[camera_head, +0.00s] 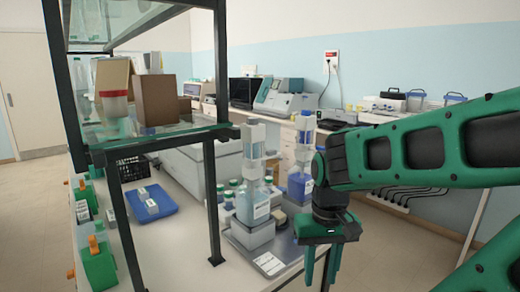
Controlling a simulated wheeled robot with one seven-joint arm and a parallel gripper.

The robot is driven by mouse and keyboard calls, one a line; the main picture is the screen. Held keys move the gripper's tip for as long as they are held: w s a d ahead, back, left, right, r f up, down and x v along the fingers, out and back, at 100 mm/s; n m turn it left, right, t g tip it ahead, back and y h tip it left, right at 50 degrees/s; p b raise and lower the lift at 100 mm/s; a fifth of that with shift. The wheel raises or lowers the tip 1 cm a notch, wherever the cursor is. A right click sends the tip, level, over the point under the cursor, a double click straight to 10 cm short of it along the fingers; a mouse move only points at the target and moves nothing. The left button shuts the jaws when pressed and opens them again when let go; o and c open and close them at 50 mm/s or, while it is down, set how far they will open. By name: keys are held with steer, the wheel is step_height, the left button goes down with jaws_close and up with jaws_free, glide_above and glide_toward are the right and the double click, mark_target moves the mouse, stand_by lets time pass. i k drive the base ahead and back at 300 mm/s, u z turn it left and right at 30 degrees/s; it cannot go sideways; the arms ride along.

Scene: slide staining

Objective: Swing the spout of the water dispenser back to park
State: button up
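Two bottle-top dispensers stand on the bench at the picture's middle. The left bottle (254,203) holds a pale, clear liquid, has a white label and carries a tall grey-white pump head (252,148). The right bottle (299,187) holds blue-violet liquid under a similar head (304,130). The pale one looks like the water dispenser, but I cannot read its label. Its spout is too small to make out, so its angle cannot be told. My gripper (321,278) points down at the right of both bottles, apart from them. Its green fingers are spread with nothing between them.
A dark-framed glass shelf (178,130) with a brown box (160,101) stands at left, its post close to the dispensers. A blue tray (148,203) and green-sided holders (98,263) lie on the bench. Small bottles crowd around the dispensers. Floor at right is free.

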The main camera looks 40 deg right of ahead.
mark_target(271, 154)
steer(key=k, duration=0.9)
steer(key=z, duration=0.5)
steer(key=i, duration=1)
steer(key=u, duration=0.05)
